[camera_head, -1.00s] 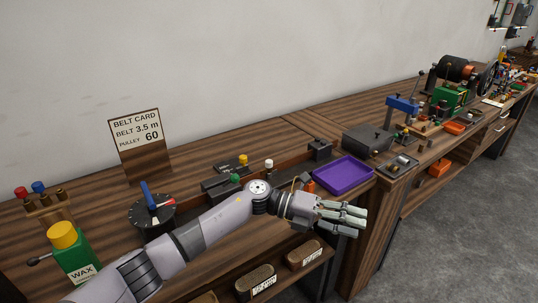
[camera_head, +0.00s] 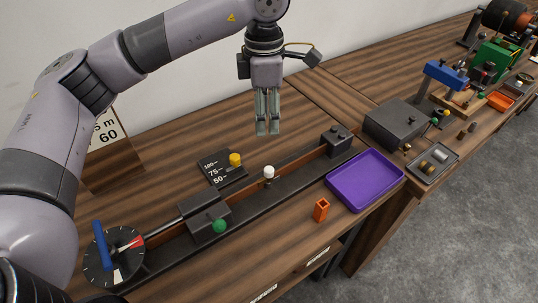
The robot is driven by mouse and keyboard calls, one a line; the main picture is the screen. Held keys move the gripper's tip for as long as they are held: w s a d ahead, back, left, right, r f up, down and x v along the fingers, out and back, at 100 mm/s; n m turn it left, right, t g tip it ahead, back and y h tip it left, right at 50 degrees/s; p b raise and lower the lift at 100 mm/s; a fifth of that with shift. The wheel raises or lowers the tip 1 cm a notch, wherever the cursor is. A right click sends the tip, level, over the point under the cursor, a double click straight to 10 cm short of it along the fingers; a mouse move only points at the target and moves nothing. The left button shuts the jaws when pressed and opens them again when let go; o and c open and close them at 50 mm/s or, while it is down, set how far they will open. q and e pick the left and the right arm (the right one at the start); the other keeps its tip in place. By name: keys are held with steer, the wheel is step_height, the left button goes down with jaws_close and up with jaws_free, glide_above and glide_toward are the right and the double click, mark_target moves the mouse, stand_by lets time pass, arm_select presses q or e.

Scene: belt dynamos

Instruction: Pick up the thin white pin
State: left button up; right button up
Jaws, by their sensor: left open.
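A small white pin (camera_head: 268,172) stands upright at the dark rail with the wooden strip, near the middle of the bench. My left gripper (camera_head: 267,127) points straight down and is open and empty. In the picture its fingertips are just above the white pin, apart from it; its exact height over the bench is hard to judge. My right gripper is not in view.
The long rail (camera_head: 285,183) carries a dark block with a green knob (camera_head: 219,226). A dial with a blue handle (camera_head: 98,240), a yellow-knobbed scale block (camera_head: 235,160), an orange holder (camera_head: 321,210) and an empty purple tray (camera_head: 365,182) are around it. A grey box (camera_head: 394,124) stands right.

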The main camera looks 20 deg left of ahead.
arm_select(q)
steer(key=p, duration=0.2)
glide_above(269, 169)
step_height(269, 169, down, 5)
steer(key=f, duration=0.2)
steer(key=f+p, duration=0.1)
steer(key=shift+s+a+f, duration=0.2)
steer(key=shift+s+a, duration=0.05)
steer(key=shift+a, duration=0.1)
step_height(269, 169, down, 2)
steer(key=shift+w+f+p, duration=0.1)
steer(key=shift+f+p, duration=0.1)
steer(key=shift+p, duration=0.1)
steer(key=shift+f, duration=0.45)
steer(key=f+p, duration=0.2)
steer(key=f, duration=0.1)
steer(key=f+p, duration=0.1)
steer(key=shift+w+d+f, duration=0.2)
steer(key=shift+d, duration=0.1)
steer(key=shift+f, duration=0.3)
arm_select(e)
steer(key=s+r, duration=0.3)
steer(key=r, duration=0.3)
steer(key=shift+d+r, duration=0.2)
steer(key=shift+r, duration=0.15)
arm_select(q)
steer(key=shift+c, duration=0.4)
